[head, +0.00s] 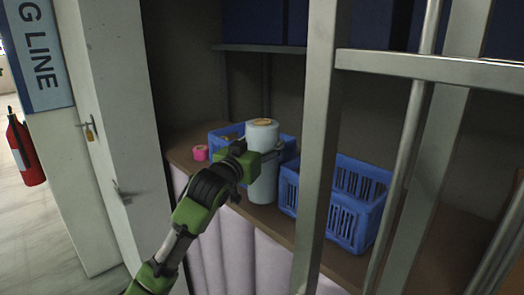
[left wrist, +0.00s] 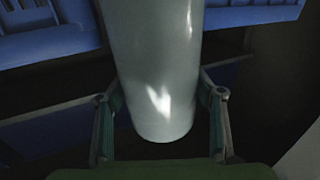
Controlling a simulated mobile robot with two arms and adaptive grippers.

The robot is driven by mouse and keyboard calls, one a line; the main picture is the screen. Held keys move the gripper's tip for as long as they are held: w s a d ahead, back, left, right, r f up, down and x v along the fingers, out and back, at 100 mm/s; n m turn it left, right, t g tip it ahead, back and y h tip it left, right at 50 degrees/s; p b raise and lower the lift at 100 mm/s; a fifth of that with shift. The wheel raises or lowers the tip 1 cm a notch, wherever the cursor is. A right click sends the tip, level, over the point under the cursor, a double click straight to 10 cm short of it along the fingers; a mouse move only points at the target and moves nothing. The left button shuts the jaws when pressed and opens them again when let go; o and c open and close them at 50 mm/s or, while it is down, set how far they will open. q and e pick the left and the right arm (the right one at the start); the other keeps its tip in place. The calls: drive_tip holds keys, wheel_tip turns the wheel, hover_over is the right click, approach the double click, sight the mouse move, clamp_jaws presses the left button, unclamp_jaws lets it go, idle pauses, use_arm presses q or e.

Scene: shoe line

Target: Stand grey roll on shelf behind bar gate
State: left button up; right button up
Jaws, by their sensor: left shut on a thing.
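The grey roll (head: 263,165) is a tall, pale cylinder, upright at the front of the brown shelf (head: 346,264). My left gripper (head: 268,158) is shut on it at about mid-height, and its arm reaches in left of the bar gate. In the left wrist view the grey roll (left wrist: 158,75) stands between the two fingers of my left gripper (left wrist: 163,112). I cannot tell whether its bottom touches the shelf. The bar gate (head: 317,140) has metal bars and crosses the right half of the head view. My right gripper is not in view.
A blue crate (head: 345,220) stands close to the right of the roll, partly behind a gate bar. Another blue crate (head: 222,139) is behind the roll. A small pink roll (head: 200,153) sits at the shelf's left end. Pale rolls (head: 238,245) stand below the shelf.

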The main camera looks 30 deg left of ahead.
use_arm(q)
drive_tip(key=shift+f+p, duration=0.6)
drive_tip(key=shift+f, duration=0.8)
drive_tip(key=o, duration=2.1)
drive_tip(key=shift+f, duration=0.15)
drive_tip(key=shift+c, duration=0.2)
drive_tip(key=shift+s+r, duration=0.1)
drive_tip(key=shift+r, duration=0.1)
